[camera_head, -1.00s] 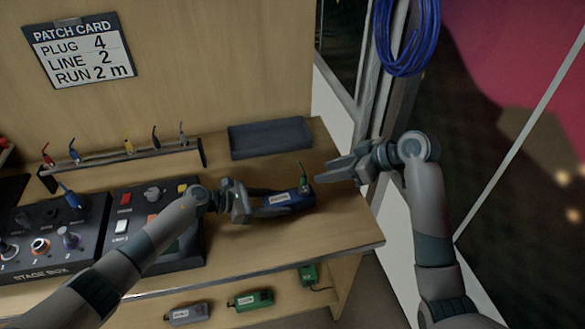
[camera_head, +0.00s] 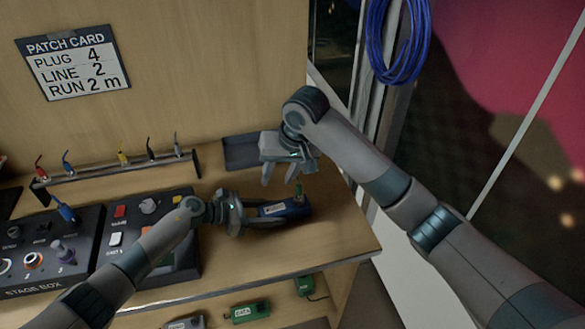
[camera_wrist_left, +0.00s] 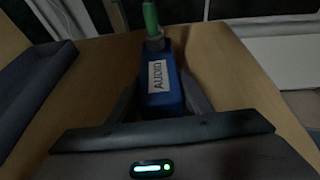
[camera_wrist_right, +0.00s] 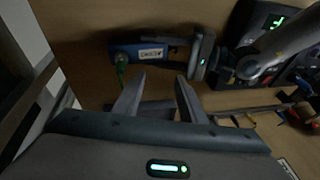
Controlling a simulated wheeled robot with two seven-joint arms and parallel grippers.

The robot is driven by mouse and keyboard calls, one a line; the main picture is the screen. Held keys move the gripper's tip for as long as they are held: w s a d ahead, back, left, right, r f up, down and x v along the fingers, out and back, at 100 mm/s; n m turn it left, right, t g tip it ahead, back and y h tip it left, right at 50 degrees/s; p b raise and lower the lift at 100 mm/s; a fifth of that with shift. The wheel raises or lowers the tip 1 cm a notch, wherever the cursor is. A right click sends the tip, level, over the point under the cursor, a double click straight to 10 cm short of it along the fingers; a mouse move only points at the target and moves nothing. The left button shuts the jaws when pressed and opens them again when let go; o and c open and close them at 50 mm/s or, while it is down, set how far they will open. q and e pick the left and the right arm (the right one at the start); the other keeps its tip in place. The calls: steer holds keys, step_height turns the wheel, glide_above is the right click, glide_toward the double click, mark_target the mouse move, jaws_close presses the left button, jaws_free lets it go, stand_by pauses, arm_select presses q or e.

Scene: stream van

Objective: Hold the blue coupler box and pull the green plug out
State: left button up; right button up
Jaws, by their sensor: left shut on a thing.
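The blue coupler box (camera_head: 290,209), with a white label, lies on the wooden counter near its right end. My left gripper (camera_head: 274,213) is shut on the box, one finger along each long side. My right gripper (camera_head: 279,182) is open and empty, fingers pointing down, above and slightly behind the box. In the right wrist view, the box (camera_wrist_right: 132,51) and plug (camera_wrist_right: 121,68) lie beyond the fingertips, apart from them.
A dark tray (camera_head: 238,152) lies behind, partly hidden by my right gripper. A rack (camera_head: 120,170) of coloured plugs stands at back left. The stage box (camera_head: 45,245) and a button panel (camera_head: 135,225) are left. Green boxes (camera_head: 250,311) sit on a shelf below.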

mark_target(298, 185)
steer(key=d+m+h, duration=0.1)
steer(key=m, duration=0.1)
steer(key=w+d+m+h, duration=0.1)
steer(key=m+h, duration=0.1)
steer(key=w+d+m+t+h, duration=0.1)
steer(key=m+h, duration=0.1)
steer(key=m, duration=0.1)
steer(key=shift+d+r, duration=0.25)
steer(key=shift+d, duration=0.05)
steer(key=shift+f, duration=0.1)
steer(key=shift+x, duration=5.9)
steer(key=shift+w, duration=0.1)
steer(key=shift+c, duration=0.4)
jaws_close()
